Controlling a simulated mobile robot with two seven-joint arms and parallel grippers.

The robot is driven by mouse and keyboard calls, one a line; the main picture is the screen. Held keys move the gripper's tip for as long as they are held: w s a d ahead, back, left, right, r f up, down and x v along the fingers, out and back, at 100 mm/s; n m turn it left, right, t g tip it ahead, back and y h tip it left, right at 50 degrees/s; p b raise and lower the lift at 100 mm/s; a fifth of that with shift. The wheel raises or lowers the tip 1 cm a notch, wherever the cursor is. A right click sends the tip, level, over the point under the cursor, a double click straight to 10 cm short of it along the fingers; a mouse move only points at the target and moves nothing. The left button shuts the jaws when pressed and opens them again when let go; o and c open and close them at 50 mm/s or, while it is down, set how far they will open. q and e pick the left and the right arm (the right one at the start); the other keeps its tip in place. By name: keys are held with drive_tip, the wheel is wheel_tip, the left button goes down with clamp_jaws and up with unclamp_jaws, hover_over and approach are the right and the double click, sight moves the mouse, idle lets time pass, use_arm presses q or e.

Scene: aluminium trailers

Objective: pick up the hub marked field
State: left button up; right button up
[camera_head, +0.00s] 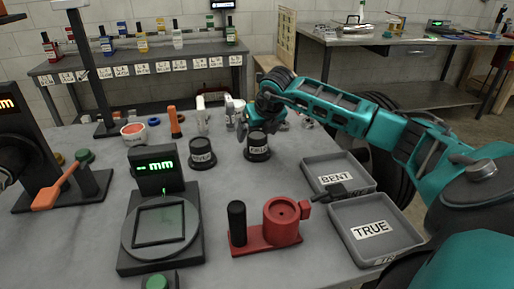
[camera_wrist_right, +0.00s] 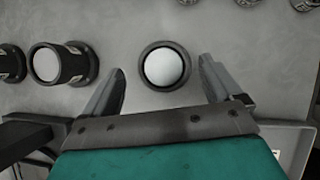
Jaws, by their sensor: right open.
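The hub (camera_head: 258,153) is a short black cylinder on a wider base, standing upright on the grey table. Its white label is small and partly covered, and seems to read FIELD. My right gripper (camera_head: 254,130) is over it, pointing down. In the right wrist view the hub's pale round top (camera_wrist_right: 165,67) lies between the spread fingers of the right gripper (camera_wrist_right: 162,76), with gaps on both sides. A similar labelled black hub (camera_head: 202,157) stands to its left, also in the wrist view (camera_wrist_right: 62,64).
A gauge with a green mm display (camera_head: 155,166) and a red fixture (camera_head: 267,233) stand in front. Grey trays marked BENT (camera_head: 318,160) and TRUE (camera_head: 400,251) lie at right. An orange spool (camera_head: 175,122) and a bowl (camera_head: 133,134) stand behind.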

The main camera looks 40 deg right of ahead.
sight(257, 135)
drive_tip(key=x, duration=0.5)
drive_tip(key=shift+s+d+f, duration=0.1)
drive_tip(key=shift+d+f, duration=0.1)
drive_tip(key=c, duration=1.6)
drive_tip(key=shift+r, duration=0.2)
drive_tip(key=shift+c, duration=0.3)
